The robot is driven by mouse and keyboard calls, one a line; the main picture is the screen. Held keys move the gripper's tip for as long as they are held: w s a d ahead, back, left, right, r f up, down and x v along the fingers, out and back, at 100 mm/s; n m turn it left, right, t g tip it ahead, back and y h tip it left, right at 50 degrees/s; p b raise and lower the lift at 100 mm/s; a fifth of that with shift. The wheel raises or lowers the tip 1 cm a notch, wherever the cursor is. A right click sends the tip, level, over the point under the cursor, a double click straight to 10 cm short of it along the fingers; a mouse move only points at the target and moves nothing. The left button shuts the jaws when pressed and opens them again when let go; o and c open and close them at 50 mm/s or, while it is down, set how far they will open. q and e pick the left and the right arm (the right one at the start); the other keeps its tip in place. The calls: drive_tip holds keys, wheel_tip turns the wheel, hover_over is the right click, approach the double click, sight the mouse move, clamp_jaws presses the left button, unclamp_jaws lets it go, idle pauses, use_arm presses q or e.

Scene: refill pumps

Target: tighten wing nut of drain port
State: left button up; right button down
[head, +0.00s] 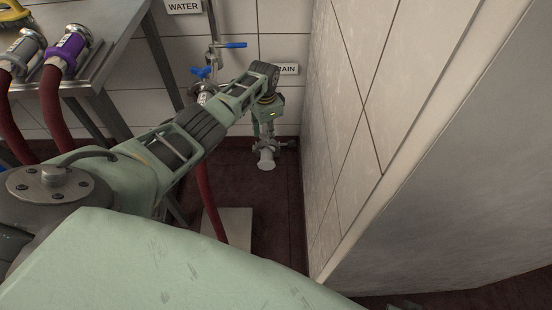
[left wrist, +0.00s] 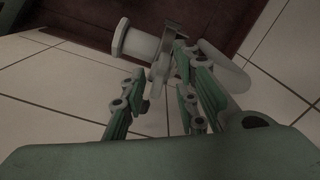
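The drain port is low in the corner, with a pale round capped end (head: 266,160) in the head view. In the left wrist view its white flanged end (left wrist: 137,42) joins a grey clamp (left wrist: 158,70). My left gripper (head: 264,138) reaches down right above the port. In the left wrist view its green fingers (left wrist: 162,66) are apart, one on each side of the clamp. I cannot tell whether they touch it. My right gripper is not in view.
A tiled wall (head: 355,120) stands close on the right. Blue-handled valves (head: 232,45) and a DRAIN sign (head: 288,69) are behind. A red hose (head: 212,205) hangs beside my arm. A metal table (head: 110,50) with purple (head: 70,46) and grey hose couplings is at left.

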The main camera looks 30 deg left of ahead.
use_arm(q)
drive_tip(key=n, duration=0.4)
drive_tip(key=shift+n, duration=0.4)
drive_tip(key=n, duration=0.4)
drive_tip(key=shift+b, duration=0.35)
drive_tip(key=n, duration=0.3)
drive_tip(key=shift+f+b, duration=0.1)
drive_tip(key=shift+b, duration=0.3)
drive_tip(key=n+b, duration=0.1)
drive_tip(key=n, duration=0.3)
drive_tip(key=shift+n+b, duration=0.3)
drive_tip(key=shift+b, duration=0.05)
wheel_tip(320, 180, up, 9)
drive_tip(key=p, duration=0.3)
drive_tip(key=shift+f+p, duration=0.15)
drive_tip(key=shift+p, duration=0.2)
drive_tip(key=s+d+f+m, duration=0.7)
drive_tip(key=s+d+f, duration=0.3)
drive_tip(key=s+d, duration=0.3)
drive_tip(key=s+d+r+m+t+h+p, duration=0.1)
drive_tip(key=s+d+m, duration=0.3)
drive_tip(key=s, duration=0.8)
drive_tip(key=shift+s+d+r+t+p, duration=0.2)
drive_tip(key=shift+d+r+t+p, duration=0.5)
drive_tip(key=shift+d, duration=0.35)
drive_tip(key=shift+f, duration=0.1)
